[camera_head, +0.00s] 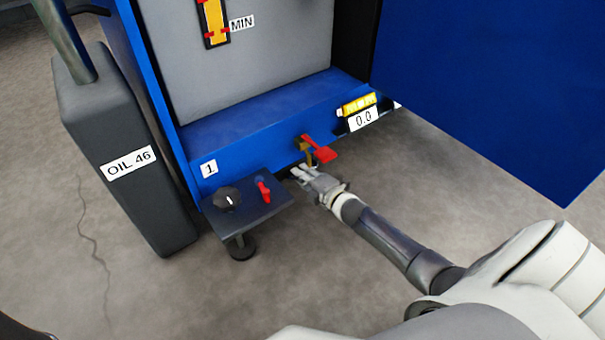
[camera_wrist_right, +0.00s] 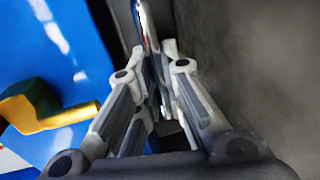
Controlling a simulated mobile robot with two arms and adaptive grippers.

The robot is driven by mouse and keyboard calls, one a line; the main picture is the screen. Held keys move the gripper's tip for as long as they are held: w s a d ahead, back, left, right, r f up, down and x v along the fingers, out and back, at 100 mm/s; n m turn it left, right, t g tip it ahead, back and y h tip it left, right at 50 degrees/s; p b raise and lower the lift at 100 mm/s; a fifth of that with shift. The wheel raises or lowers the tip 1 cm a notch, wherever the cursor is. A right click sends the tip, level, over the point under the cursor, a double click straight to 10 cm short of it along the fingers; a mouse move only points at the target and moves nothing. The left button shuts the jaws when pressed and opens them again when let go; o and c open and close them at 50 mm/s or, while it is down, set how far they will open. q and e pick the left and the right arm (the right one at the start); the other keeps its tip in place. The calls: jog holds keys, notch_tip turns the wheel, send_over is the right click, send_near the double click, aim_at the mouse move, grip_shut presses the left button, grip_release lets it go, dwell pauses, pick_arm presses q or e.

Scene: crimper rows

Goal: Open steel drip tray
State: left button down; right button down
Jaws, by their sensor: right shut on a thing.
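My right gripper (camera_head: 301,174) is low at the front of the blue cabinet (camera_head: 262,120), just below its lower front edge and the red-handled valve (camera_head: 320,150). The right wrist view shows its fingers (camera_wrist_right: 155,60) closed together on a narrow, shiny piece (camera_wrist_right: 147,22), which appears to be part of the steel drip tray. The rest of the tray is hidden by the fingers and the cabinet, so I cannot tell how far out it is. My left gripper is not in view.
A small shelf (camera_head: 262,208) with a black knob and a red lever sticks out left of my gripper. A dark OIL 46 container (camera_head: 118,128) stands at the left. A blue door panel (camera_head: 500,90) hangs at the right. Bare floor (camera_head: 300,260) lies in front.

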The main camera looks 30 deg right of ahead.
jog(key=f+p+v, duration=0.2)
jog(key=p+v, duration=0.4)
jog(key=v, duration=0.8)
jog(key=shift+s+f, duration=0.35)
jog(key=c, duration=1.5)
grip_release()
jog(key=shift+c, duration=0.2)
jog(key=a+v, duration=0.1)
jog(key=v, duration=1.1)
jog(key=shift+d, duration=0.5)
jog(key=shift+w, duration=0.1)
